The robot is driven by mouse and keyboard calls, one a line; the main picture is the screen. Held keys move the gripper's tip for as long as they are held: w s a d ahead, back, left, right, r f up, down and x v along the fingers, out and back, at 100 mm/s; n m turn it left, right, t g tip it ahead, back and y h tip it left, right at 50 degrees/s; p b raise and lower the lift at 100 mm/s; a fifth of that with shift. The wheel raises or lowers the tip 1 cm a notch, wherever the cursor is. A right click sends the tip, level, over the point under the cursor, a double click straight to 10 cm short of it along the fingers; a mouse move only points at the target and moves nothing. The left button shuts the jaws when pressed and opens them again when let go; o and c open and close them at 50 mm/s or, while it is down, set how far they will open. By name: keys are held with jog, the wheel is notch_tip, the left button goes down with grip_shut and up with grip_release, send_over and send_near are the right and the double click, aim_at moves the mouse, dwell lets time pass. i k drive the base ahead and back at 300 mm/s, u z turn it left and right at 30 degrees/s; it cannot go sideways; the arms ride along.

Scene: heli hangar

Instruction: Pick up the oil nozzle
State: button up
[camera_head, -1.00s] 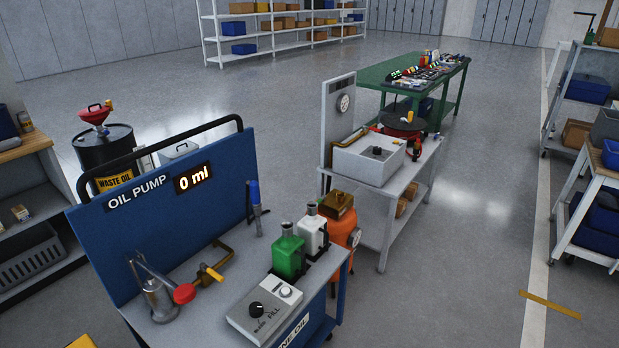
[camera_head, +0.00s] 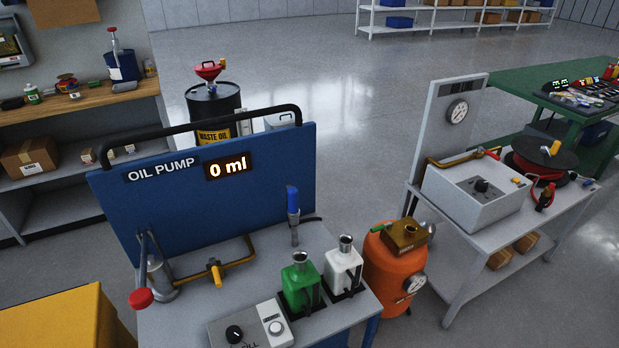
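The oil pump cart has a blue back panel (camera_head: 210,190) marked "OIL PUMP" with a "0 ml" display (camera_head: 227,167). A blue-handled tool (camera_head: 293,205), which looks like the oil nozzle, stands upright at the right rear of the cart top, beside the panel's right end. Its lower tip is too small to make out. A brass pipe with a yellow lever (camera_head: 216,270) and a grey hand pump with a red knob (camera_head: 141,298) are on the left of the cart top. My gripper is not in view.
A green can (camera_head: 299,287) and a white can (camera_head: 343,268) stand at the cart's front right, near a control box (camera_head: 252,330). An orange tank (camera_head: 392,268) stands right of the cart. A grey test bench (camera_head: 480,232) is farther right. A yellow box (camera_head: 62,318) is at the lower left.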

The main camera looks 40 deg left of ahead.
aim_at(293, 210)
jog(key=u, duration=0.8)
jog(key=i, duration=0.85)
jog(key=u, duration=1.2)
jog(key=i, duration=0.3)
jog(key=u, duration=0.2)
